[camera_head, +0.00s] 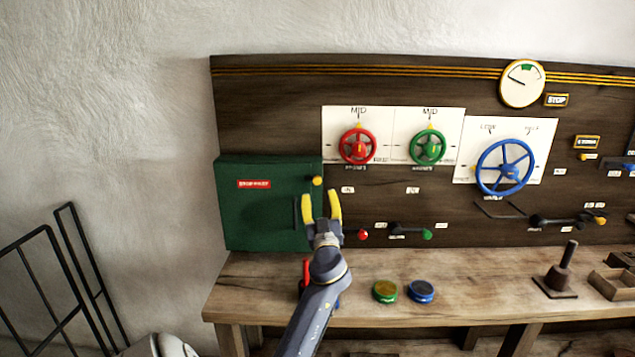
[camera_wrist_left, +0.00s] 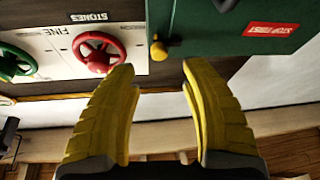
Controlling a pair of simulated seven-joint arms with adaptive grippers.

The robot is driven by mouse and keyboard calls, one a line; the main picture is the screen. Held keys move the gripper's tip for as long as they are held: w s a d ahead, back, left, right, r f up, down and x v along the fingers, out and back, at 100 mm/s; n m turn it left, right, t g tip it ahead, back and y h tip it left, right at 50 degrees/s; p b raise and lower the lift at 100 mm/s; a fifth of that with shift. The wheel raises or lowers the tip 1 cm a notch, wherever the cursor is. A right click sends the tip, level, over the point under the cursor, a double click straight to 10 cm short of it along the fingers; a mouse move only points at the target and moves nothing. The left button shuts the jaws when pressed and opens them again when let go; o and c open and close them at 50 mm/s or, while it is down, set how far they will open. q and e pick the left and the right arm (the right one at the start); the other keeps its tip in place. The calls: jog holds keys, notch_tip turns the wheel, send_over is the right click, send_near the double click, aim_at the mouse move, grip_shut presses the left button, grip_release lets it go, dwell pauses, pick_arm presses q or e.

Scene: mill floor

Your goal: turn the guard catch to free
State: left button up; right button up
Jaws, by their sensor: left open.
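A green guard box (camera_head: 258,217) with a red label is on the left of the dark panel; it fills the upper right of the left wrist view (camera_wrist_left: 212,38). A yellow knob (camera_head: 317,181), which looks like the guard catch, sits at the box's right edge; it also shows in the left wrist view (camera_wrist_left: 158,49). My left gripper (camera_head: 321,204) is open and empty, its yellow fingers pointing up just below the knob. In the left wrist view the knob lies between and beyond the fingertips (camera_wrist_left: 159,70), apart from them. My right gripper is not in view.
A red handwheel (camera_head: 357,146), a green handwheel (camera_head: 428,147) and a blue handwheel (camera_head: 505,168) are to the right. Small levers with red (camera_head: 363,235) and green (camera_head: 428,235) knobs are below. Green and blue discs (camera_head: 421,291) lie on the wooden bench (camera_head: 480,300).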

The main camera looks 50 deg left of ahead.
aim_at(317, 182)
pick_arm(q)
jog(key=x, duration=0.8)
jog(key=shift+a, duration=0.1)
grip_shut()
dwell(0.4)
jog(key=shift+r, duration=0.1)
